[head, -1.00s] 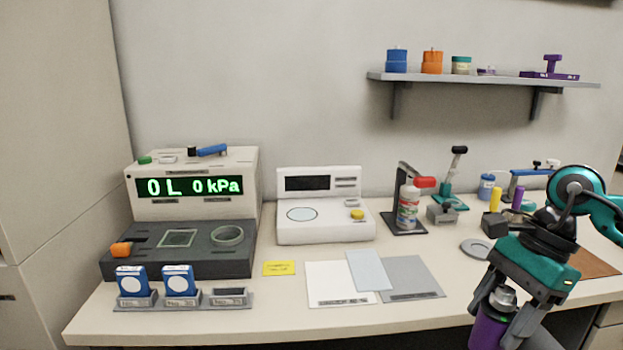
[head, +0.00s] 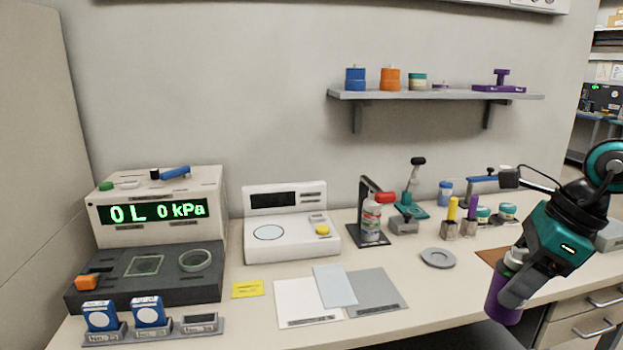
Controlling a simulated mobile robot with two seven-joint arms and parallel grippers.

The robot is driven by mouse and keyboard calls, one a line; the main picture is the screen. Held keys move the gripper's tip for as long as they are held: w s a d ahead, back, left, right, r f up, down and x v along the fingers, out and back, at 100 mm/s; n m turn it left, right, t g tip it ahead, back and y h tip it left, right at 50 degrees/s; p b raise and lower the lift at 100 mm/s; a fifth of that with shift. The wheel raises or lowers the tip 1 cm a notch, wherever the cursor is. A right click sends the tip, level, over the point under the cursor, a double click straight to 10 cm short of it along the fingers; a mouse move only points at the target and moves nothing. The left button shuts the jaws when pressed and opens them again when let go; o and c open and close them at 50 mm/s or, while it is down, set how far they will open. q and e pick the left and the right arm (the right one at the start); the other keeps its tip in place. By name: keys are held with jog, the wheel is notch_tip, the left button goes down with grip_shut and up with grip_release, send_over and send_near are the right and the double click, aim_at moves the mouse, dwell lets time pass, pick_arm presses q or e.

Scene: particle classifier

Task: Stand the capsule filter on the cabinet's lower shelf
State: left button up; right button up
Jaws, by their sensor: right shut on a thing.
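My right gripper (head: 525,274) is shut on a purple cylinder with a grey-white top, which looks like the capsule filter (head: 502,298). It hangs slightly tilted in front of the bench's front edge, at the right of the head view. The fingers hide part of it. My left gripper is not in view. No cabinet's lower shelf can be clearly made out; a tall beige cabinet-like side (head: 40,150) stands at the far left, with no open shelf showing.
The bench (head: 440,305) holds a pressure instrument (head: 150,240), a white device (head: 290,225), a spray can (head: 371,220) and several small tools. A wall shelf (head: 440,95) carries colored containers. Drawers (head: 585,315) lie under the bench at right. Flat sheets (head: 375,292) cover the front middle.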

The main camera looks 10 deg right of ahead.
jog(key=a+f+n+g+h, duration=0.1)
jog(key=a+f+n+g, duration=0.2)
jog(key=n, duration=0.9)
jog(key=a+f+n+g+h, duration=0.2)
jog(key=a+f+n, duration=0.5)
jog(key=a+n, duration=0.4)
jog(key=shift+s+f+n+g+h, duration=0.3)
jog(key=shift+s+n+g, duration=0.05)
jog(key=shift+n+g, duration=0.5)
